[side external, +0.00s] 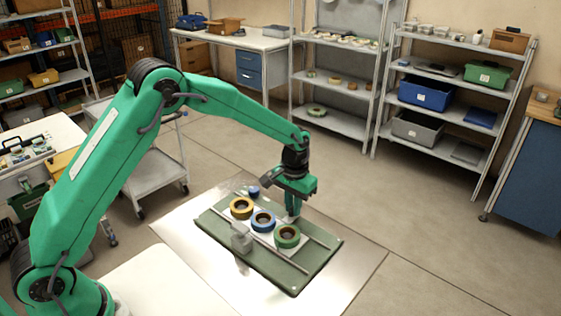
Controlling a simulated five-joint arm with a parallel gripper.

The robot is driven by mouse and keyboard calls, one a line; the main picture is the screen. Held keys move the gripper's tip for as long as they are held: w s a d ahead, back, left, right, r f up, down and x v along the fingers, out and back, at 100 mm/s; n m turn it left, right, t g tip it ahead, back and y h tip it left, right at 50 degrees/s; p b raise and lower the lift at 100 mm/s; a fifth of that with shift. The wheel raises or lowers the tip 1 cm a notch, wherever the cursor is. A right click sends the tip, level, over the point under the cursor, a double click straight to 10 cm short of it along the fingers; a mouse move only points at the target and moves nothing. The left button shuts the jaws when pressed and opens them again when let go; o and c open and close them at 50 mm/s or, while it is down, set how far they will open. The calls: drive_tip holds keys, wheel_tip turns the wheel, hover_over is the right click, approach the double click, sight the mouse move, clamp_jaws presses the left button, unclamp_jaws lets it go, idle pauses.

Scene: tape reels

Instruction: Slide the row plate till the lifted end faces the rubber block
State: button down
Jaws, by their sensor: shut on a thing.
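The row plate (272,238) is a pale strip between two light rails on a green board. My gripper (293,214) points down at the plate's far side, by the blue and green reels. It is shut on what looks like part of the row plate; its fingers hide the grip. A grey block (241,237), likely the rubber block, stands at the near rail, in front of the blue reel. The lifted tape end is too small to tell.
The green board (290,278) lies on a shiny metal sheet (190,236). A small dark blue piece (253,192) sits at the board's far left. The board's right end is bare. Shelves and a trolley (155,165) stand well away.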

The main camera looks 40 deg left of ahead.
drive_tip(key=a, duration=0.7)
drive_tip(key=shift+a, duration=0.4)
drive_tip(key=c, duration=1.4)
unclamp_jaws()
drive_tip(key=shift+s, duration=0.1)
drive_tip(key=shift+d+r, duration=0.1)
drive_tip(key=shift+r, duration=0.2)
wheel_tip(320, 180, up, 7)
drive_tip(key=shift+r, duration=0.15)
drive_tip(key=shift+r, duration=0.1)
